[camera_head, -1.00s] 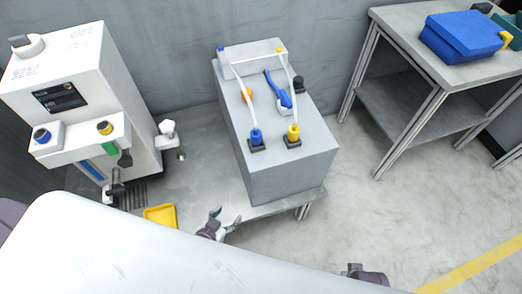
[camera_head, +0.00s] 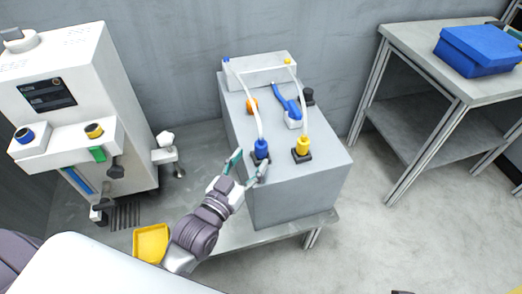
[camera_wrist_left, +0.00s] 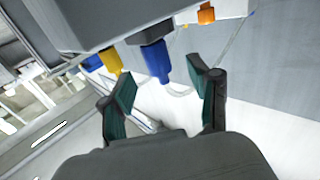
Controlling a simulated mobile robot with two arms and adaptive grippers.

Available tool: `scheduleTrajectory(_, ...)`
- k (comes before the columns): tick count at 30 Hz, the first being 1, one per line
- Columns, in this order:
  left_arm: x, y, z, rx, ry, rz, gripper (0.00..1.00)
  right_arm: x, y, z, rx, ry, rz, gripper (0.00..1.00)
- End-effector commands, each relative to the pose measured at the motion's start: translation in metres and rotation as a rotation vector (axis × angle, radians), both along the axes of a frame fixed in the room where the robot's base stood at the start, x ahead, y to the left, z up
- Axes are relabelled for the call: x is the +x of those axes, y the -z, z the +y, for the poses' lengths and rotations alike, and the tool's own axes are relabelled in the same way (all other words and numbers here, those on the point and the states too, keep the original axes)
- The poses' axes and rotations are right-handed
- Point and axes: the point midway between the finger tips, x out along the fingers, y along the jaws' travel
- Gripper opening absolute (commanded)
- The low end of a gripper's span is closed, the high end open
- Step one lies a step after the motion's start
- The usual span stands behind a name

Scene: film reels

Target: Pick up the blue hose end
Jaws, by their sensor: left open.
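The blue hose end (camera_head: 261,149) stands upright in a black socket at the front left of the grey box's top, with a white hose rising from it. My left gripper (camera_head: 249,163) is open and empty, with its fingertips close to the blue hose end, on its near left side. In the left wrist view the blue hose end (camera_wrist_left: 156,62) lies just beyond the open left fingers (camera_wrist_left: 164,78), roughly between them and apart from them. The yellow hose end (camera_head: 303,147) stands to its right, also in a black socket. My right gripper is out of view.
The grey box (camera_head: 297,190) rests on a low grey table (camera_head: 225,236). A blue-handled valve (camera_head: 287,104), an orange knob (camera_head: 252,105) and a black knob (camera_head: 307,96) sit farther back. A white machine (camera_head: 75,85) and a yellow tray (camera_head: 151,244) are left.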

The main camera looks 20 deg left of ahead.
Motion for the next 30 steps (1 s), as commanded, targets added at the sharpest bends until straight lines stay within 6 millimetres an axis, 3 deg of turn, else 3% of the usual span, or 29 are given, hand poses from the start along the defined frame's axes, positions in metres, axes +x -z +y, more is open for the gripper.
scheduleTrajectory(5,0.013,0.001,-0.003,0.0,0.0,-0.001,0.61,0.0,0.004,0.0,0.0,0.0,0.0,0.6)
scheduleTrajectory(13,0.05,0.001,-0.012,0.001,-0.001,-0.001,0.61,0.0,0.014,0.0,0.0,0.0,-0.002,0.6)
scheduleTrajectory(22,0.055,0.001,-0.013,0.0,0.0,0.002,0.61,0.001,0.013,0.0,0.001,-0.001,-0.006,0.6)
scheduleTrajectory(30,0.055,0.001,-0.013,0.0,-0.001,0.001,0.18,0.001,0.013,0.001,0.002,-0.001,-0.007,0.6)
